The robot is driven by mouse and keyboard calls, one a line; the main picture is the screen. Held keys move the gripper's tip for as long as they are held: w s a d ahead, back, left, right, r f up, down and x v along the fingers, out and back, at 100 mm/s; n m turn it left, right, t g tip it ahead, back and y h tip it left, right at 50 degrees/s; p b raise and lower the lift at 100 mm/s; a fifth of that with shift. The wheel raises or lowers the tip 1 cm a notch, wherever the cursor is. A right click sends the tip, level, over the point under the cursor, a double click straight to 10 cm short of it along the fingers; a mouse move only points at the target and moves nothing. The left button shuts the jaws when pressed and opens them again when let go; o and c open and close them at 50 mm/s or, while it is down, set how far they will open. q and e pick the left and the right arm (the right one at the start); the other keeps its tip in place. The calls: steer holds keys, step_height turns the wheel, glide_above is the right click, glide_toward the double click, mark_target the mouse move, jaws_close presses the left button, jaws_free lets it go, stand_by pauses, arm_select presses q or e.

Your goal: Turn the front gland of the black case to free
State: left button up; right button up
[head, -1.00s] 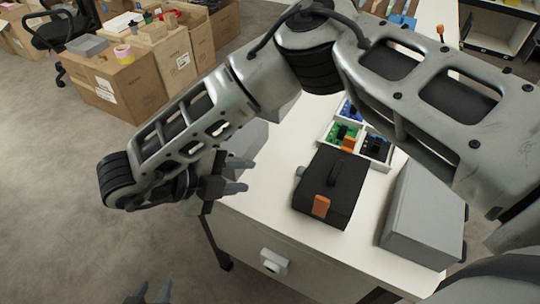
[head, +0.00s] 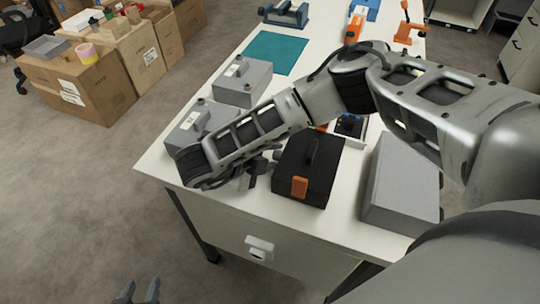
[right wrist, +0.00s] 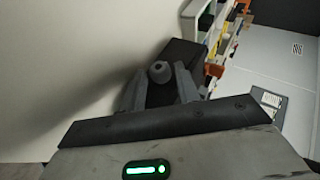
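The black case (head: 318,178) stands on the white table, with a handle on top and an orange latch (head: 299,187) on its front face. In the right wrist view, the dark case (right wrist: 180,55) has a round grey gland (right wrist: 160,72) sticking out of its side. My right gripper (right wrist: 160,80) is open, with one finger on each side of the gland; I cannot tell whether they touch it. In the head view, my right gripper (head: 264,169) is at the case's left side, and the gland is mostly hidden there. My left gripper (head: 140,288) is open and empty, low at the bottom edge.
Grey boxes (head: 243,82) stand left of my right forearm, and a larger grey box (head: 402,185) stands right of the case. A white tray (head: 362,138) is partly hidden behind the case. A teal mat (head: 270,53) lies farther back. Cartons (head: 85,88) stand at left.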

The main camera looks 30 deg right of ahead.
jaws_close()
